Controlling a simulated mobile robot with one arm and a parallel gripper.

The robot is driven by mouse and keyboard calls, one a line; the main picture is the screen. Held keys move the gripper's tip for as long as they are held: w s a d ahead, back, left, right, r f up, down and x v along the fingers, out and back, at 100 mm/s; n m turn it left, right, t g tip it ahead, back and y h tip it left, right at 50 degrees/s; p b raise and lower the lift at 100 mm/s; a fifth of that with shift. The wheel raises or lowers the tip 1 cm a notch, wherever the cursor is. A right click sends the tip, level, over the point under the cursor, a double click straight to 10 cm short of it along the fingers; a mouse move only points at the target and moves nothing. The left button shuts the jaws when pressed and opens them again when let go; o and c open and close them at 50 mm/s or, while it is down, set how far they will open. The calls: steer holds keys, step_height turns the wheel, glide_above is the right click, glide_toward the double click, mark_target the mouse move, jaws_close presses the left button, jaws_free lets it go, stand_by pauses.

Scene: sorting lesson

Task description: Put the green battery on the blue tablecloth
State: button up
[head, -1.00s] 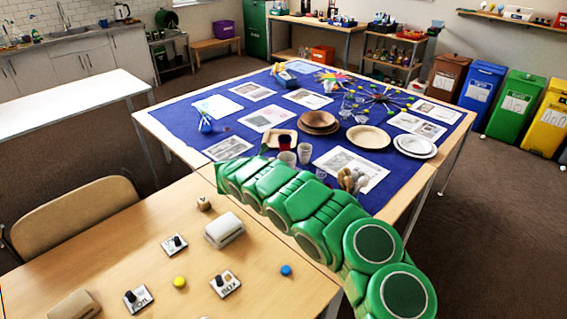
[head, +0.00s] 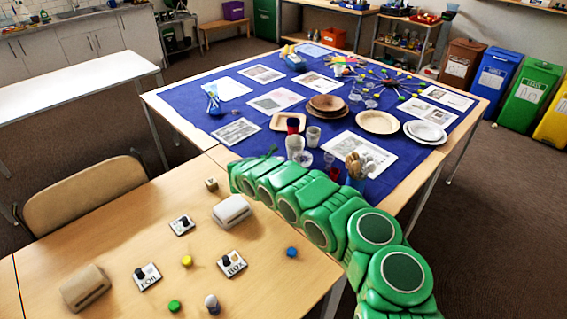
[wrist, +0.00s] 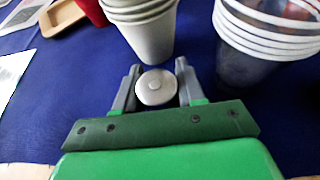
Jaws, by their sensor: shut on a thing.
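In the wrist view my gripper (wrist: 158,68) is shut on an upright round object, seen end-on as a pale grey disc with a small raised centre. I take it for the battery (wrist: 156,88); its side and colour are hidden. Below and around it is the blue tablecloth (wrist: 80,85); I cannot tell whether the battery touches it. In the head view the tablecloth (head: 235,90) covers the far table, and my green arm reaches over its near edge. The gripper and battery are not clear there.
A stack of pale cups (wrist: 150,35) stands just beyond the battery, and a stack of clear cups (wrist: 262,55) stands to its right. A tan tray (wrist: 62,17) lies at upper left.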

steer(key=shift+f, duration=0.1)
steer(key=o, duration=1.1)
steer(key=shift+a+r, duration=0.1)
steer(key=shift+r, duration=0.15)
steer(key=v, duration=1.1)
steer(key=shift+s+a+r, duration=0.1)
steer(key=shift+s+a, duration=0.1)
steer(key=shift+s, duration=0.15)
